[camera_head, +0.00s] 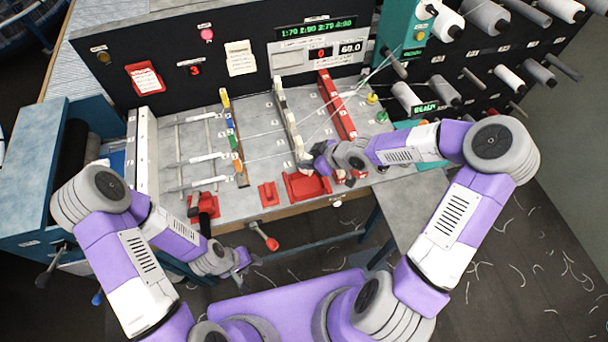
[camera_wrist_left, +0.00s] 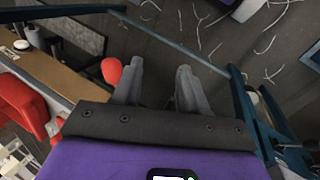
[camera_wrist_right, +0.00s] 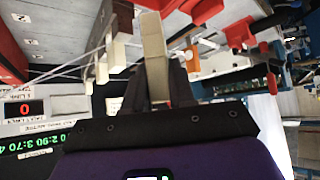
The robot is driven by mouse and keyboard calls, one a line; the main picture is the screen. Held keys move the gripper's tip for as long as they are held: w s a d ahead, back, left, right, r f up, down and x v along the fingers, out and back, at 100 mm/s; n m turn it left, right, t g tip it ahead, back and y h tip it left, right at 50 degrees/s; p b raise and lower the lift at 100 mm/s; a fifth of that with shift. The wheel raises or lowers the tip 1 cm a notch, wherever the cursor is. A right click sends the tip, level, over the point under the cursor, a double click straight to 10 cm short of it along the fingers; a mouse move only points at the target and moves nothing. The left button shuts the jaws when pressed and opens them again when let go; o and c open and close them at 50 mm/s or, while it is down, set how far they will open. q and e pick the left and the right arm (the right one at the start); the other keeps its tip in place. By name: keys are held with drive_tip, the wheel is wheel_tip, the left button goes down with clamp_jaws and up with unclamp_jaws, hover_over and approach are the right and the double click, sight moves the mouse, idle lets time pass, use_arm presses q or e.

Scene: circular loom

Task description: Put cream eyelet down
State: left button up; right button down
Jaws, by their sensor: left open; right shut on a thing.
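The cream eyelet (camera_wrist_right: 155,55) is a long pale block in the right wrist view, standing between the fingers of my right gripper (camera_wrist_right: 154,92). My right gripper is shut on it. In the head view my right gripper (camera_head: 322,165) is low over the grey loom bed, near the near end of a white upright rail (camera_head: 290,122) and above a red tray (camera_head: 303,187); the eyelet is mostly hidden there. My left gripper (camera_head: 240,262) is in front of the bench edge, below the bed. In the left wrist view (camera_wrist_left: 158,90) its fingers are apart and empty, over the floor.
A red rail (camera_head: 337,105) and a rail with coloured blocks (camera_head: 232,140) stand on the bed, with pale threads crossing. A red-knobbed lever (camera_head: 264,237) sticks out at the front. Spools (camera_head: 448,22) fill the back right. A grey side surface (camera_head: 412,205) is bare.

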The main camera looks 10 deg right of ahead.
sight(308, 172)
drive_tip(key=f+b, duration=0.2)
drive_tip(key=f, duration=0.1)
drive_tip(key=f+b, duration=0.1)
drive_tip(key=f, duration=0.1)
drive_tip(key=shift+s+f+b, duration=0.1)
drive_tip(key=shift+s+b, duration=0.15)
drive_tip(key=shift+b, duration=0.05)
drive_tip(key=shift+w+f+b, duration=0.15)
drive_tip(key=shift+f+b, duration=0.15)
drive_tip(key=shift+f, duration=0.4)
drive_tip(key=shift+f+b, duration=0.85)
drive_tip(key=shift+f, duration=0.75)
drive_tip(key=c, duration=0.9)
unclamp_jaws()
drive_tip(key=shift+c, duration=0.2)
